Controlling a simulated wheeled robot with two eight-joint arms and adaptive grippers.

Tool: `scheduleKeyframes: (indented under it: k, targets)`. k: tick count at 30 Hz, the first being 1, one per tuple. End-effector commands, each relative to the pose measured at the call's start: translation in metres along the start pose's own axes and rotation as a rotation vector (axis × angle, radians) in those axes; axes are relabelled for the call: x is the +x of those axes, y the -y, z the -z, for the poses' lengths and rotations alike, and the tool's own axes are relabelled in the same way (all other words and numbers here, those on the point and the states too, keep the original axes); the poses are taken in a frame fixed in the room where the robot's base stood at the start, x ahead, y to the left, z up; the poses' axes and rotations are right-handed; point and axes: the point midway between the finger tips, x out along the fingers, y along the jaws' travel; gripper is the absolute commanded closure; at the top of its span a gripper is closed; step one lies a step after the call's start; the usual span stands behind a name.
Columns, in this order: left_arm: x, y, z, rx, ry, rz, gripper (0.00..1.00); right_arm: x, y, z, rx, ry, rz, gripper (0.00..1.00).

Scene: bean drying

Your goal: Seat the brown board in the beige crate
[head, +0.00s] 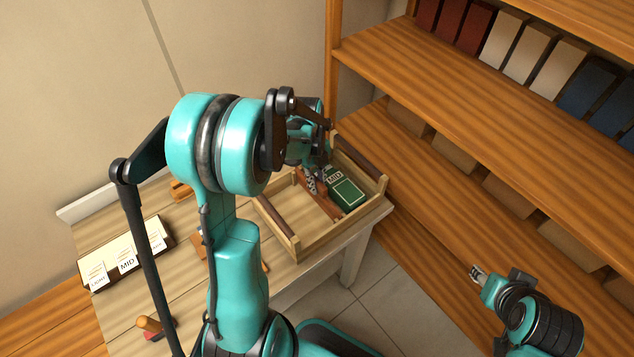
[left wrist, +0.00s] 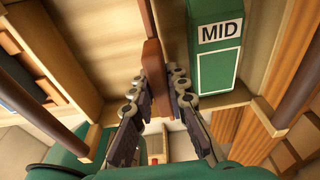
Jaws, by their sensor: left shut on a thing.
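The beige crate (head: 328,242) stands at the bench's right end, with dark brown bars along two opposite sides. My left gripper (head: 312,182) is inside the crate's outline, shut on the upright brown board (head: 322,205). In the left wrist view the brown board (left wrist: 153,68) runs away from me between the fingers (left wrist: 155,92). A green box labelled MID (head: 347,192) stands in the crate to the right of the board; it also shows in the left wrist view (left wrist: 214,70). Whether the board's lower edge touches the crate floor cannot be told. My right gripper (head: 478,272) is away at lower right, apparently empty.
A card holder (head: 125,253) with LIGHT and MID cards lies at the bench's left. An orange-handled tool (head: 150,324) is near the front. Wooden shelves (head: 450,80) with coloured boxes rise close on the crate's right. My left arm hides much of the bench.

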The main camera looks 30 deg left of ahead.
Motion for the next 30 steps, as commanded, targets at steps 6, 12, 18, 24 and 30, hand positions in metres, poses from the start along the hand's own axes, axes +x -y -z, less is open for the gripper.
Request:
scheduleKeyframes:
  k: [6, 12, 18, 24, 30]
  targets:
    - [0.0052, 0.0000, -0.0008, 0.000, 0.000, 0.000, 1.00, 0.0037, 0.0000, -0.0026, 0.000, 0.000, 0.000, 0.60]
    - [0.0091, 0.0000, -0.0014, 0.000, 0.000, 0.000, 1.00, 0.0065, 0.0000, -0.0046, 0.000, 0.000, 0.000, 0.60]
    - [0.0099, 0.0000, -0.0015, 0.000, 0.000, 0.000, 1.00, 0.0069, 0.0000, -0.0050, 0.000, 0.000, 0.000, 0.60]
    - [0.0098, 0.0000, -0.0015, 0.000, 0.000, 0.000, 1.00, 0.0068, 0.0000, -0.0049, 0.000, 0.000, 0.000, 0.60]
    - [0.0065, -0.0001, -0.0009, 0.000, 0.000, 0.000, 1.00, 0.0055, 0.0000, -0.0039, 0.000, 0.000, 0.000, 0.60]
